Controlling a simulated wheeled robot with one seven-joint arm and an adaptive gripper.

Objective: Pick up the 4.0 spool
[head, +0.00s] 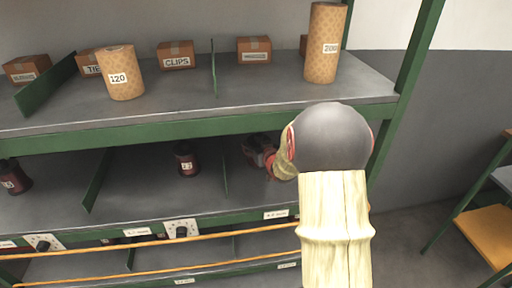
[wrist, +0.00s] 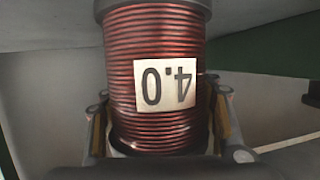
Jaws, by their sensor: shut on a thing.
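The 4.0 spool (wrist: 150,110) fills the middle of the wrist view. It is wound with shiny red-brown wire, and its white label shows upside down. My gripper (wrist: 160,140) is shut on it, with one finger on each side. In the head view my gripper (head: 268,158) is inside the middle shelf bay at the right. My own arm covers part of that bay, and I cannot make out the spool clearly there. I cannot tell whether the spool touches the shelf.
A smaller dark red spool (head: 187,160) stands in the bay to the left, beyond a green divider (head: 225,176). Another spool (head: 14,177) is at far left. Orange rails (head: 150,240) cross below.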

